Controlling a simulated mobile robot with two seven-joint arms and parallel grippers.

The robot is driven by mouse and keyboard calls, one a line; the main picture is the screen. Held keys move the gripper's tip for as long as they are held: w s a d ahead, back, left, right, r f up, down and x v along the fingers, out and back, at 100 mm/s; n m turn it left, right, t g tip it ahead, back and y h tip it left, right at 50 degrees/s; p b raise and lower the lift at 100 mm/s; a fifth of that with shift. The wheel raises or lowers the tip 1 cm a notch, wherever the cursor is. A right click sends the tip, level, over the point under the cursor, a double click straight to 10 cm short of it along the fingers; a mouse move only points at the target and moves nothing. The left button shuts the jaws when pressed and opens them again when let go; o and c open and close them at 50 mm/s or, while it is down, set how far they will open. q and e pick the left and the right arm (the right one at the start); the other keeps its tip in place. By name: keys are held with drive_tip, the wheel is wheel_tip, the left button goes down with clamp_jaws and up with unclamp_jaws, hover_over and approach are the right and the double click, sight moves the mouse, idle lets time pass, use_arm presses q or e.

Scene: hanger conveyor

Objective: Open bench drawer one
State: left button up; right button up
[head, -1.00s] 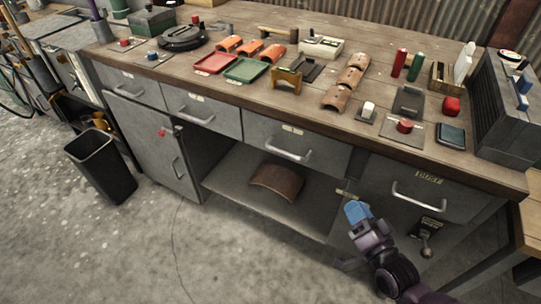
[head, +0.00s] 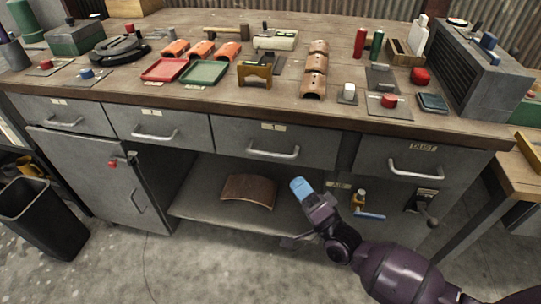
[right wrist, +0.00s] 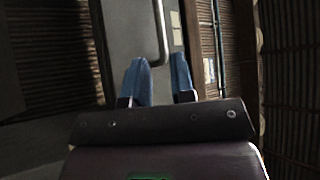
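The bench has a row of grey drawers with bar handles: a far-left drawer (head: 90,118), a second drawer (head: 190,140), a third drawer (head: 310,150) and a right drawer (head: 385,178) under a "DUST" label. All look shut. The small labels on the left three are too small to read. My right gripper (head: 301,187) has blue fingertips and is in front of the bench, below the third drawer's handle (head: 274,154). In the right wrist view its fingers (right wrist: 160,78) are apart with nothing between them. A drawer handle (right wrist: 161,35) lies beyond them, not touching. My left gripper is out of view.
The bench top (head: 210,105) holds trays, tiles, blocks and bottles. A curved brown piece (head: 249,191) lies on the open lower shelf. A cupboard door (head: 90,180) is at left, with a black bin (head: 40,215) beside it. Open floor lies in front.

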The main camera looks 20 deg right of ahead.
sight(275, 155)
drive_tip(key=x, duration=0.9)
drive_tip(key=shift+w+a+r, duration=0.1)
drive_tip(key=shift+w+r, duration=0.05)
drive_tip(key=shift+w, duration=0.2)
clamp_jaws()
